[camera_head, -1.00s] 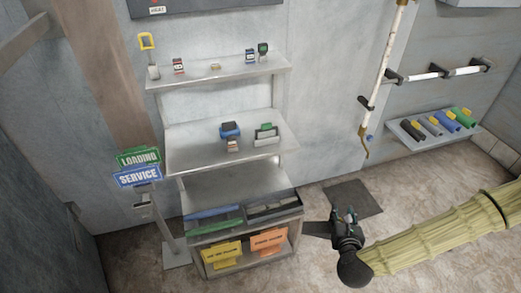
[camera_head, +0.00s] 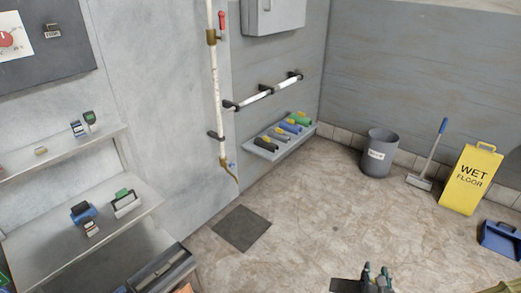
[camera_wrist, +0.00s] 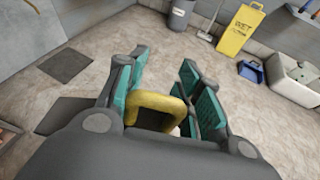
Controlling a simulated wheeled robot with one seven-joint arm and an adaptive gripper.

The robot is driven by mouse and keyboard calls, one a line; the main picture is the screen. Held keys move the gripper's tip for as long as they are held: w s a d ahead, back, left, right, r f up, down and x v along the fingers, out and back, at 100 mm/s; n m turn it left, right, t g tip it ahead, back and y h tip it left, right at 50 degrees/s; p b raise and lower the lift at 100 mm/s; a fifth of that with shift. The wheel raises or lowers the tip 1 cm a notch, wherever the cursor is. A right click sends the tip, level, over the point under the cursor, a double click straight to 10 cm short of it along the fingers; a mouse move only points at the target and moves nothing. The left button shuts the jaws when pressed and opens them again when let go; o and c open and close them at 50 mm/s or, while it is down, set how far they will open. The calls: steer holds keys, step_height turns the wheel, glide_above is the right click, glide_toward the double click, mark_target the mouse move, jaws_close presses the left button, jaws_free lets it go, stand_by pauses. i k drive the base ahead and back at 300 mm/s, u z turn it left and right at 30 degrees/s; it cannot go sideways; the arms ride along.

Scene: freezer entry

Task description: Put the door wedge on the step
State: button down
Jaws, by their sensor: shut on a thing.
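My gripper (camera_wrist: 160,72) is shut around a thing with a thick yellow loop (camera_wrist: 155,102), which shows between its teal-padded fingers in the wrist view. I take this for the door wedge; its body is mostly hidden by the fingers. A dark flat piece (camera_wrist: 66,113) sticks out left of the fingers; I cannot tell whether it belongs to the held thing. In the head view my gripper (camera_head: 376,276) is at the bottom edge, above the floor, with the dark piece (camera_head: 345,286) at its left. I cannot pick out the step in these frames.
A dark mat (camera_head: 242,228) lies on the floor. A shelf unit (camera_head: 85,200) stands left, and a small wall shelf (camera_head: 268,145) holds coloured rolls. A grey bin (camera_head: 379,155), a yellow wet-floor sign (camera_head: 471,180) and a blue dustpan (camera_head: 502,240) stand right. The middle floor is clear.

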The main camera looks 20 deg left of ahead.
mark_target(63, 259)
steer(key=z, duration=0.15)
steer(key=i, duration=1.1)
steer(key=u, duration=2.5)
